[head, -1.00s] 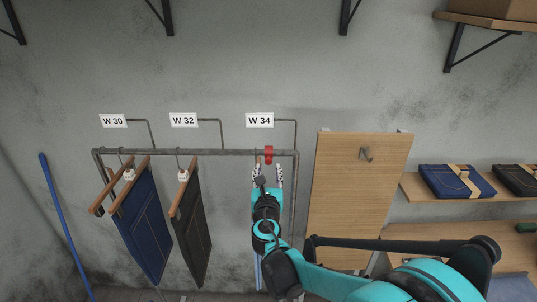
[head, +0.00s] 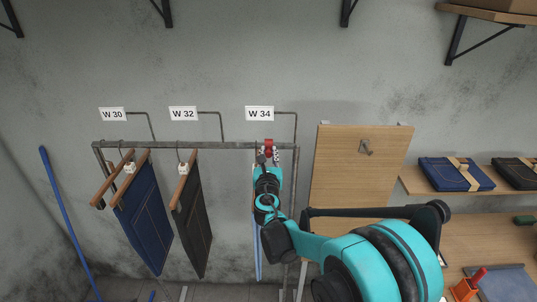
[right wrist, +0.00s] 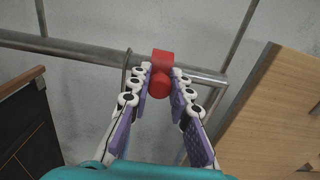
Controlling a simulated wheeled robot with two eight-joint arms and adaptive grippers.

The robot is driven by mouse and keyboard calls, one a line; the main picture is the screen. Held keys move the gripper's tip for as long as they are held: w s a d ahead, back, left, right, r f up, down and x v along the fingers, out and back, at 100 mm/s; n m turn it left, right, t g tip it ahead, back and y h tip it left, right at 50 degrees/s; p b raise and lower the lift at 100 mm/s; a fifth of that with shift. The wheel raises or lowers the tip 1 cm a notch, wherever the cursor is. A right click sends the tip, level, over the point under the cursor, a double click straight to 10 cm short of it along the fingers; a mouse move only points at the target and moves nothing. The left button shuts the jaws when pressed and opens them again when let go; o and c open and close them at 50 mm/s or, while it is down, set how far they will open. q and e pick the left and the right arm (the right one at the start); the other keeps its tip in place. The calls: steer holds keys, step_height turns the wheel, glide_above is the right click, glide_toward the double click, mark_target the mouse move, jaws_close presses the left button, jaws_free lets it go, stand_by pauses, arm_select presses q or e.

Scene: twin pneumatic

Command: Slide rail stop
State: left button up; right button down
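The red rail stop (head: 268,146) sits on the grey rail (head: 222,146) near its right end, below the W 34 sign (head: 260,114). In the right wrist view the stop (right wrist: 162,62) wraps the rail, with a round red knob facing me. My right gripper (head: 269,156) reaches up to it from below. In the right wrist view its fingertips (right wrist: 162,74) stand on both sides of the knob and appear to press on it. A thin hanger hook is on the rail just left of the stop. My left gripper is out of view.
Blue jeans (head: 144,215) and dark trousers (head: 192,220) hang on the rail to the left. A wooden board (head: 345,175) stands right of the rail end. A shelf with folded jeans (head: 455,174) is further right. A blue pole (head: 66,220) leans at far left.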

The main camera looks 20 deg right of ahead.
mark_target(286, 147)
steer(key=d, duration=0.2)
steer(key=s+d+b, duration=0.1)
steer(key=d, duration=0.3)
steer(key=shift+s+b, duration=0.35)
steer(key=shift+s, duration=0.05)
steer(key=shift+a, duration=0.15)
steer(key=c, duration=1.4)
jaws_free()
steer(key=shift+o, duration=0.2)
steer(key=v, duration=1.2)
